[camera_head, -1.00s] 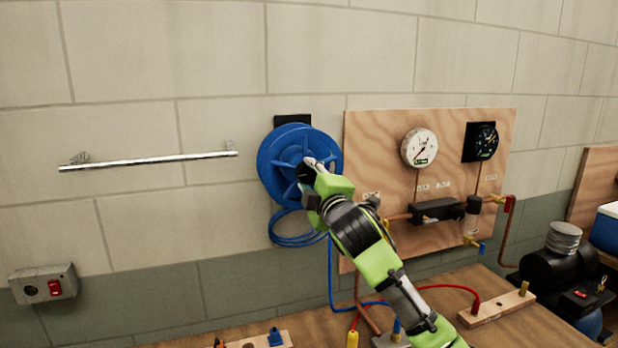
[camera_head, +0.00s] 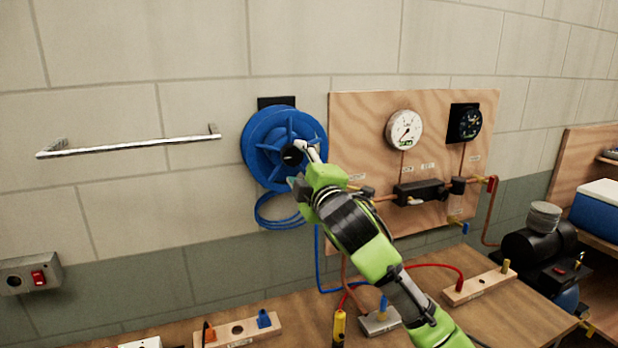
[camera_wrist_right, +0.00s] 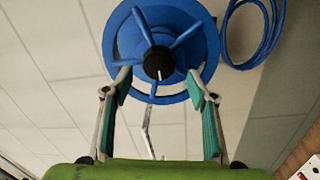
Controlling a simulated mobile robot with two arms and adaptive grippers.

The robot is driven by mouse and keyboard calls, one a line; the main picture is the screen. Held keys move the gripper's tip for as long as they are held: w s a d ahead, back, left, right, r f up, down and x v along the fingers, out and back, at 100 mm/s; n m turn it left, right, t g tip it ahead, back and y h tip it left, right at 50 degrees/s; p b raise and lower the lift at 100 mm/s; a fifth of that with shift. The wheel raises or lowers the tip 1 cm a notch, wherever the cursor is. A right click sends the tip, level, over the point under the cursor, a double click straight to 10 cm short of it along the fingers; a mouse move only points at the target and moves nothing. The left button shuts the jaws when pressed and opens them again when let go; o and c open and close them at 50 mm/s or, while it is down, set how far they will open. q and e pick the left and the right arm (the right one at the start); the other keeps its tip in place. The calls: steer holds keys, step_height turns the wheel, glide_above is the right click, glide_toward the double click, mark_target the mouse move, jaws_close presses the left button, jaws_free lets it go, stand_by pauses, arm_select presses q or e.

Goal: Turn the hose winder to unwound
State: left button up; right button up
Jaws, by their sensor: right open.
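The blue hose winder (camera_head: 270,135) is mounted on the wall, left of the wooden gauge panel. It has spokes and a black knob (camera_head: 291,156). In the right wrist view the winder (camera_wrist_right: 133,40) fills the top middle, with its knob (camera_wrist_right: 158,62) facing the camera. My right gripper (camera_head: 302,168) is in front of the winder's lower right part. In the right wrist view its fingers (camera_wrist_right: 160,92) are spread wide, one on each side of the knob, with nothing between them. Whether a fingertip touches the winder is unclear. My left gripper is not in view.
Blue hose loops (camera_head: 277,212) hang below the winder. The gauge panel (camera_head: 360,120) stands close on its right. A metal rail (camera_head: 130,147) is on the wall at left. The bench (camera_head: 500,320) below carries hoses and fittings. A black compressor (camera_head: 540,250) is at right.

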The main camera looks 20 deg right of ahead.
steer(key=s, duration=0.8)
steer(key=shift+f, duration=0.2)
steer(key=shift+s, duration=0.1)
